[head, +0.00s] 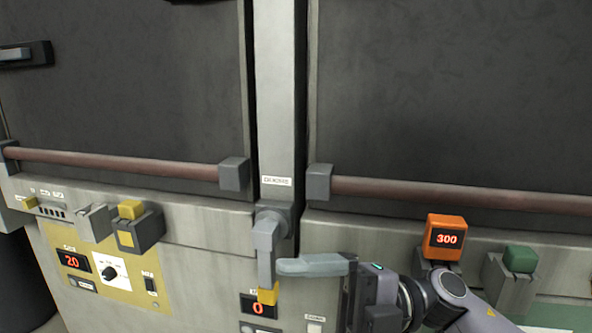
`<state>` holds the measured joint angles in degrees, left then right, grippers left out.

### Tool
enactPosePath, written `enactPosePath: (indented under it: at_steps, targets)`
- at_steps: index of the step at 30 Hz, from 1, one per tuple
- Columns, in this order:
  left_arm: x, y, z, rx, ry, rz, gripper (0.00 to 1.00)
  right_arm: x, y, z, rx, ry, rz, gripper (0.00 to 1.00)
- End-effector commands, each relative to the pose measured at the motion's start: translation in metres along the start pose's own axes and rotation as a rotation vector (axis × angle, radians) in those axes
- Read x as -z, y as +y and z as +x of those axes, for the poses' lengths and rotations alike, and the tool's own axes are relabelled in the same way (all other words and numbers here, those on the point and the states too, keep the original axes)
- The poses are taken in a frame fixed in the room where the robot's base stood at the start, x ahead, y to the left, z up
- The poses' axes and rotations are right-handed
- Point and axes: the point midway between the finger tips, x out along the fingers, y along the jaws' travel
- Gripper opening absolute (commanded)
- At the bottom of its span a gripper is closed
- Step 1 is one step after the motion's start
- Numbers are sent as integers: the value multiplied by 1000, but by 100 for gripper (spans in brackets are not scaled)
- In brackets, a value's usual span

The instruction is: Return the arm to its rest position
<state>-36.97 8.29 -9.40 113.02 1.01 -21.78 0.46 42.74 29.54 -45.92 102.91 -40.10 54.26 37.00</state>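My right arm comes in from the lower right. Its gripper (312,266) points left, low in the middle of the view, in front of the panel. One pale grey finger shows, with its tip beside the grey lever (265,252) on the central post. I cannot tell whether the finger touches the lever. The other finger is hidden, so the opening between them does not show. No held object is visible. My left gripper is not in view.
Two dark doors with reddish-brown bars (120,163) fill the back. An orange display reading 300 (446,239) and a green block (520,259) stand close to my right arm. Yellow switches (131,210), a dial (110,272) and a display reading 20 (73,262) are at left.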

Motion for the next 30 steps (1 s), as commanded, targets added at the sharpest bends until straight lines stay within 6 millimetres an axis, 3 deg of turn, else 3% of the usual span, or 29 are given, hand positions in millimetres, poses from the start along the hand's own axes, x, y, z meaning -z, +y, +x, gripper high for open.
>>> enactPosePath:
  at_steps: [5, 8, 14, 17, 22, 26, 30]
  targets:
    - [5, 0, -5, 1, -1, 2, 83, -20, 8, -12, -335, -125, 109, 100]
    - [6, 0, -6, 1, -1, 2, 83, -36, 5, -29, -504, -230, 182, 100]
    - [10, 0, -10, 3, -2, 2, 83, -67, -27, -79, -787, -495, 363, 100]
    - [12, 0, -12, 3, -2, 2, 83, -78, -58, -108, -898, -651, 470, 100]
    - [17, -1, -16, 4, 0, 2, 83, -81, -132, -158, -1032, -938, 680, 100]
    - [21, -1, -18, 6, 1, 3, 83, -66, -202, -191, -1085, -1167, 861, 100]
    - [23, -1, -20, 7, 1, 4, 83, -33, -274, -215, -1094, -1383, 1052, 100]
